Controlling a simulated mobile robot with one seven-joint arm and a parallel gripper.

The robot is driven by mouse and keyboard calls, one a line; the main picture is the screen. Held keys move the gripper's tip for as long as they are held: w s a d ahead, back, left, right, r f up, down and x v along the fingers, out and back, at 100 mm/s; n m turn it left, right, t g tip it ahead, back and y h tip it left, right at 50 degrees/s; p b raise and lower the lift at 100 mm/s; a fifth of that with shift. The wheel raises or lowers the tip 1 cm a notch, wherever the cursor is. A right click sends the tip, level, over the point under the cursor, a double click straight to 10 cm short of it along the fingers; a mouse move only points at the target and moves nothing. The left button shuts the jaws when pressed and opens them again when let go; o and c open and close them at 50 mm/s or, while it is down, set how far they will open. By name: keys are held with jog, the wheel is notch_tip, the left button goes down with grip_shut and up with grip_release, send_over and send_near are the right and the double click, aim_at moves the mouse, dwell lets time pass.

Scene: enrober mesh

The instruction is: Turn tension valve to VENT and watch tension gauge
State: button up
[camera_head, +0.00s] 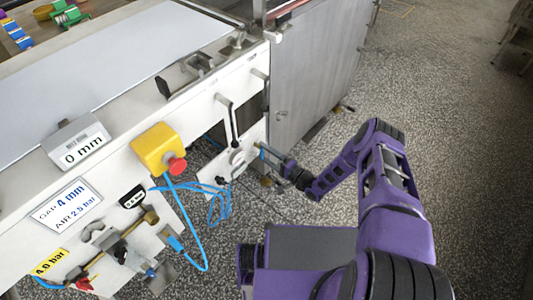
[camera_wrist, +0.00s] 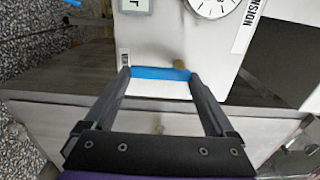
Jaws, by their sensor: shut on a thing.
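The tension valve's blue handle (camera_wrist: 160,73) spans crosswise between my two fingertips in the wrist view, with a brass stem (camera_wrist: 181,65) just behind it. My gripper (camera_wrist: 160,80) is shut on this handle. In the head view my gripper (camera_head: 272,157) reaches the lower right end of the white machine, where a bit of the blue handle (camera_head: 262,151) shows. The tension gauge (camera_wrist: 213,5) is a round white dial, cut off by the top edge of the wrist view; its reading cannot be told. A partly cut label ending in "NSION" (camera_wrist: 250,22) stands beside it.
A yellow box with a red button (camera_head: 160,150) and looping blue hoses (camera_head: 218,203) are left of my gripper. A grey door panel (camera_head: 312,75) stands behind it. A small display (camera_wrist: 134,5) is left of the gauge. Open speckled floor lies right.

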jog(key=shift+s+f, duration=0.1)
dwell(0.3)
jog(key=o, duration=1.1)
jog(key=shift+c, duration=0.2)
jog(key=shift+d, duration=0.1)
